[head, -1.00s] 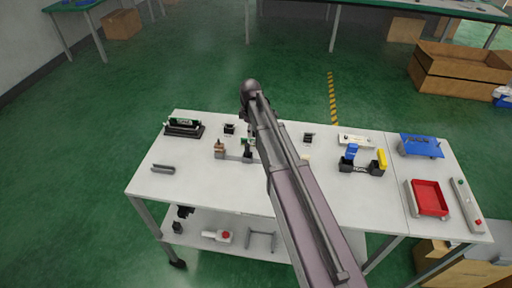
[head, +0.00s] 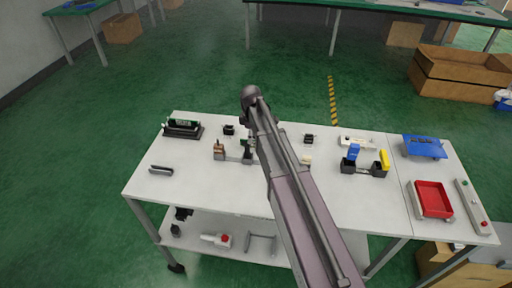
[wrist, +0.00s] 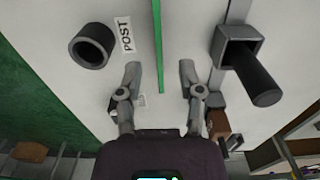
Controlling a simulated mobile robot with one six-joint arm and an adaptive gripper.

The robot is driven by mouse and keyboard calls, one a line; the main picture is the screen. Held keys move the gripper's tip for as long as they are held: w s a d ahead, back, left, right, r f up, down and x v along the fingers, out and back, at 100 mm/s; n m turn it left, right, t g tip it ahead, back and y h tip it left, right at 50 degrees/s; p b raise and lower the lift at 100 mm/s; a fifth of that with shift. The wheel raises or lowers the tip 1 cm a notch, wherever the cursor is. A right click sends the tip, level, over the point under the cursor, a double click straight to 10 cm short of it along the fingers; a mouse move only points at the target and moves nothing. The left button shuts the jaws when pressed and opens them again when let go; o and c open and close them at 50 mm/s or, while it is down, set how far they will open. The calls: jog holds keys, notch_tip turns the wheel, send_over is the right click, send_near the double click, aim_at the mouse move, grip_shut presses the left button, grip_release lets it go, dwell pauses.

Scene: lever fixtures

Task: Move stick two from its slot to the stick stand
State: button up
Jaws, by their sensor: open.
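In the head view a blue stick (head: 354,152) and a yellow stick (head: 384,159) stand in black holders. My arm hides part of the table there.
The white table (head: 185,185) also carries a black fixture (head: 183,128) at back left, a grey bracket (head: 161,170), a red tray (head: 432,199) and a blue-topped fixture (head: 423,146). The table's left front is mostly clear. A lower shelf (head: 200,225) holds loose parts.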

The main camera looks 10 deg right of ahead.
jog(key=shift+f+b, duration=1.4)
jog(key=shift+f, duration=0.3)
grip_shut()
